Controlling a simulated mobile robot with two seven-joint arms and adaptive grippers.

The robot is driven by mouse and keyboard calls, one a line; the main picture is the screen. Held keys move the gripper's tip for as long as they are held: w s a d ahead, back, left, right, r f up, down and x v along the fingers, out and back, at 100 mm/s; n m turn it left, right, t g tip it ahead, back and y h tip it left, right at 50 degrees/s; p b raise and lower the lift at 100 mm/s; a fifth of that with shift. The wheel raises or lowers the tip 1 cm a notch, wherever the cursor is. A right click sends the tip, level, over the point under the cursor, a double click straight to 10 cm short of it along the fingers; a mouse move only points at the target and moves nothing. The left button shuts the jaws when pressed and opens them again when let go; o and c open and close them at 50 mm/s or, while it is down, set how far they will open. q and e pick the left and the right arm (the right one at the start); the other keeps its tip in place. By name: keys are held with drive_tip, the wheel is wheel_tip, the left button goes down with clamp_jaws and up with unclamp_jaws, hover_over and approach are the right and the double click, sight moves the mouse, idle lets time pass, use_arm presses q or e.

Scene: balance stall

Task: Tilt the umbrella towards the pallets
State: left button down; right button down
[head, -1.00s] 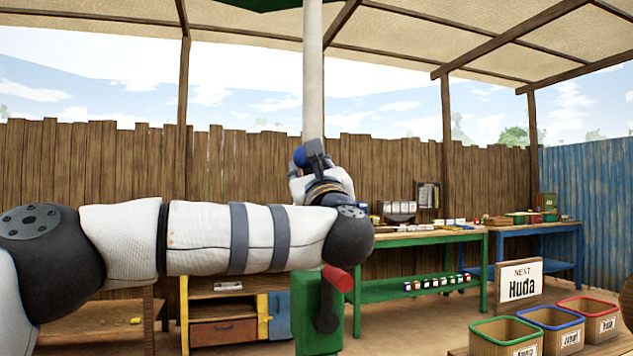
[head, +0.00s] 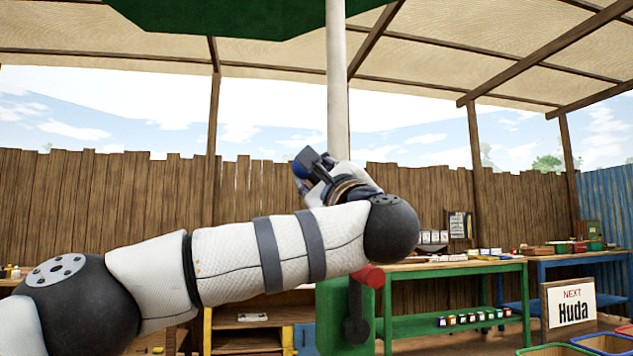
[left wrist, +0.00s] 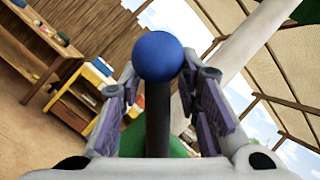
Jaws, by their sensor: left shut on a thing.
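The umbrella's green canopy (head: 235,18) fills the top of the head view, and its pale pole (head: 337,75) runs down behind my left wrist. My left gripper (head: 318,165) is just left of the pole. The lever's foot is hidden. My right gripper is out of view. I cannot make out any pallets.
A green workbench (head: 455,268) with small jars stands at right, a blue bench (head: 575,260) beyond it. A sign reading "NEXT Huda" (head: 571,304) and coloured-rim bins (head: 605,344) are at lower right. A wooden fence (head: 100,210) closes the back.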

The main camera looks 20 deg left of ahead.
use_arm(q)
drive_tip(key=shift+a, duration=0.15)
drive_tip(key=c, duration=1.5)
unclamp_jaws()
drive_tip(key=shift+f, duration=0.1)
drive_tip(key=o, duration=0.4)
drive_tip(key=shift+s+a, duration=0.1)
drive_tip(key=shift+s, duration=0.1)
drive_tip(key=shift+d, duration=0.3)
drive_tip(key=v, duration=1.1)
drive_tip(key=shift+s+f, duration=0.2)
drive_tip(key=shift+s, duration=0.05)
